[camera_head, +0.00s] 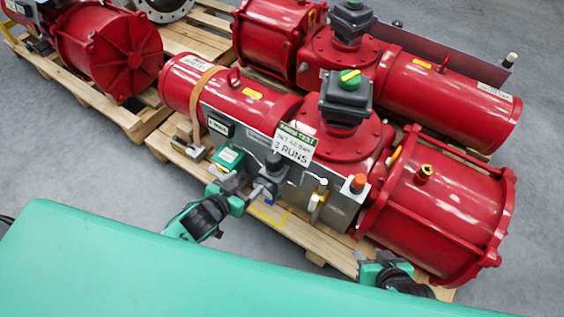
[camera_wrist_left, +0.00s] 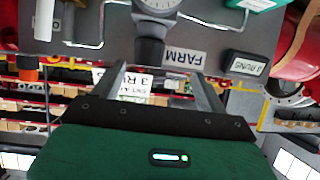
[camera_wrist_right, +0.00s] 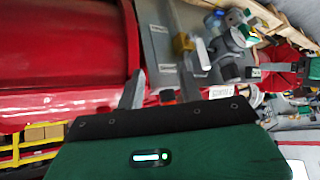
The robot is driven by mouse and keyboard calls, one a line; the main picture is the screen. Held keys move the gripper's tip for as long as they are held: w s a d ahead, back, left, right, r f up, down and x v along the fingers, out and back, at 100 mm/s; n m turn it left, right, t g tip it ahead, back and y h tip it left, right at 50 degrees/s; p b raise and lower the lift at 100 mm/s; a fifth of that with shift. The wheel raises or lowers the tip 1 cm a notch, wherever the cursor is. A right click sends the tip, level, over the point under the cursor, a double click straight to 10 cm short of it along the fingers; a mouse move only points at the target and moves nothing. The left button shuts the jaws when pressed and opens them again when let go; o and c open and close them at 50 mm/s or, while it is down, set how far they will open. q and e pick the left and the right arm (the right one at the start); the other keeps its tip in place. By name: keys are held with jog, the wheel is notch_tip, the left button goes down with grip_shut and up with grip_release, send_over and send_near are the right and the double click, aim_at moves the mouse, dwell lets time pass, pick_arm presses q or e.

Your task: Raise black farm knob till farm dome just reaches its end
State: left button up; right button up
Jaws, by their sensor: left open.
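The black knob (camera_wrist_left: 150,50) sits below a round gauge (camera_wrist_left: 158,6), beside a FARM label (camera_wrist_left: 184,57), in the left wrist view, which is upside down. In the head view the knob (camera_head: 273,161) is on the front of the red actuator's panel. My left gripper (camera_head: 252,194) is open at the panel; in its wrist view the fingers (camera_wrist_left: 157,74) stand apart on either side of the knob's line, with no clear contact. A green and yellow dome (camera_head: 350,78) tops the black box; I cannot tell whether it is the farm dome. My right gripper (camera_head: 368,259) is open and empty.
A white card reading 3 RUNS (camera_head: 294,146), a green box (camera_head: 229,157), a yellow-handled valve (camera_head: 318,197) and an orange button (camera_head: 358,182) crowd the panel. The large red cylinder (camera_head: 440,215) lies near my right gripper. A wooden pallet (camera_head: 300,240) carries the actuator.

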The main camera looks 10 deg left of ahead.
aim_at(274, 159)
pick_arm(q)
jog(key=shift+t+h, duration=0.3)
jog(key=b+x, duration=0.1)
jog(key=x, duration=0.3)
jog(key=d+r+b+x, duration=0.1)
jog(key=x, duration=0.3)
jog(key=r+b+x, duration=0.1)
jog(key=x, duration=0.3)
jog(key=shift+w+d+r, duration=0.15)
jog(key=shift+w+d, duration=0.15)
jog(key=shift+d, duration=0.05)
jog(key=shift+x, duration=0.8)
pick_arm(e)
jog(key=a+r+t, duration=0.1)
jog(key=w+a+r+t+y, duration=0.1)
jog(key=a, duration=0.1)
jog(key=w+a+r+t+y, duration=0.1)
jog(key=t, duration=0.1)
jog(key=shift+a, duration=0.3)
pick_arm(q)
jog(key=c, duration=1)
pick_arm(e)
jog(key=shift+s, duration=0.1)
